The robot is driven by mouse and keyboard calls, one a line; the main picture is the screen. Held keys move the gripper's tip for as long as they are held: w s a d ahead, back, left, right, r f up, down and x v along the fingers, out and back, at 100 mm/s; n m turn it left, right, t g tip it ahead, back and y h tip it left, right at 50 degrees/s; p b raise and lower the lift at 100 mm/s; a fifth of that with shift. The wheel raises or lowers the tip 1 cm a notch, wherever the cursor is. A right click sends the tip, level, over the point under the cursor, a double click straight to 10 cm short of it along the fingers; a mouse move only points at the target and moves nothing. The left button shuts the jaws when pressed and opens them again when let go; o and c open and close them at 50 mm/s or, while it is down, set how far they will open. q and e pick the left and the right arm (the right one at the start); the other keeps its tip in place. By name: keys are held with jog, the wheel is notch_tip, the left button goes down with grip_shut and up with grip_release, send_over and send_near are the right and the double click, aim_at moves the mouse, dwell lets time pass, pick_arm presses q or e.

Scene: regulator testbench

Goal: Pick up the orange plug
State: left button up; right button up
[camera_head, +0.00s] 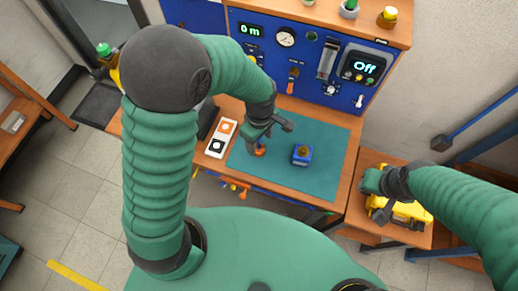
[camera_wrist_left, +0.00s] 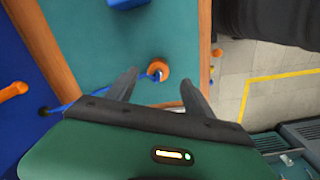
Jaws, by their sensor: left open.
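The orange plug (camera_head: 260,150) is small and sits on the teal mat (camera_head: 318,182), near the mat's left side. It also shows in the left wrist view (camera_wrist_left: 160,68) as a round orange piece with a pale metallic part, close to the mat's wooden edge. My left gripper (camera_head: 271,138) is over the plug, partly covering it in the head view. In the left wrist view its two dark fingers (camera_wrist_left: 158,88) are spread apart, with the plug between and slightly beyond their tips; nothing is held. My right gripper (camera_head: 382,205) is over a yellow object at the right; its jaw opening is unclear.
A blue block with a brown knob (camera_head: 302,155) stands on the mat, right of the plug. A white panel with orange and black squares (camera_head: 220,138) lies left of the mat. The blue instrument panel (camera_head: 310,75) rises behind. The yellow object (camera_head: 412,213) is on the right-hand wooden surface.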

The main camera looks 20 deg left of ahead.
aim_at(259, 148)
pick_arm(q)
jog(key=f, duration=0.6)
jog(key=shift+w+a+f, duration=0.2)
jog(key=shift+w+f, duration=0.05)
jog(key=shift+w, duration=0.05)
jog(key=shift+s+r, duration=0.1)
grip_shut()
